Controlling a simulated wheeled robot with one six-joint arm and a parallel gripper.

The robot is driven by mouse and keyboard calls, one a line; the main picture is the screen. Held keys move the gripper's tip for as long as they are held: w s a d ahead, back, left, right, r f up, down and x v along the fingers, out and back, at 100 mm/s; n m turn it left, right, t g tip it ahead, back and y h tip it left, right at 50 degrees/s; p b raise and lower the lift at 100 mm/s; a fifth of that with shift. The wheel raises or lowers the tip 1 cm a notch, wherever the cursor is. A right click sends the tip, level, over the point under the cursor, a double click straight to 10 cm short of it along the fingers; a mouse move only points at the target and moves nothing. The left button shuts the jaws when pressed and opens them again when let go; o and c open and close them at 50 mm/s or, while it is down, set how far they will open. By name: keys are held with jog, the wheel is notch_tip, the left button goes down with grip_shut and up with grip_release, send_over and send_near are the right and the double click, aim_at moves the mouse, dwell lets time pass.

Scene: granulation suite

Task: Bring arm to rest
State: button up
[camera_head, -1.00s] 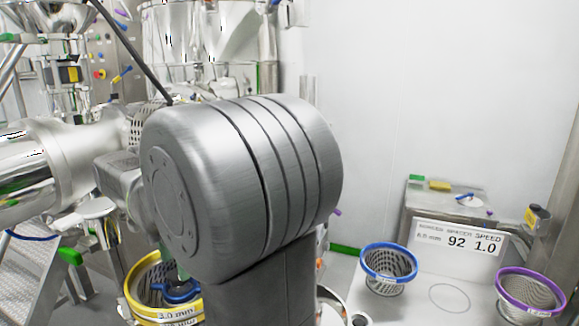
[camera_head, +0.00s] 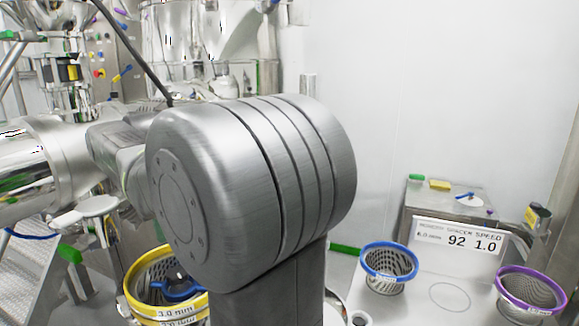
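My arm fills the middle of the head view, with a large grey rounded joint in front and a link reaching back to the left. My gripper is not visible; it is either hidden behind the arm or out of the picture.
A blue-rimmed mesh basket (camera_head: 389,250) and a purple-rimmed one (camera_head: 530,284) stand on a light table (camera_head: 425,310) at right. Yellow-rimmed baskets (camera_head: 137,305) sit below my arm at left. Steel machinery (camera_head: 215,35) stands behind. The right wall is clear.

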aim_at(177, 271)
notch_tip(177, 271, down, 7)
jog(key=shift+p, duration=0.4)
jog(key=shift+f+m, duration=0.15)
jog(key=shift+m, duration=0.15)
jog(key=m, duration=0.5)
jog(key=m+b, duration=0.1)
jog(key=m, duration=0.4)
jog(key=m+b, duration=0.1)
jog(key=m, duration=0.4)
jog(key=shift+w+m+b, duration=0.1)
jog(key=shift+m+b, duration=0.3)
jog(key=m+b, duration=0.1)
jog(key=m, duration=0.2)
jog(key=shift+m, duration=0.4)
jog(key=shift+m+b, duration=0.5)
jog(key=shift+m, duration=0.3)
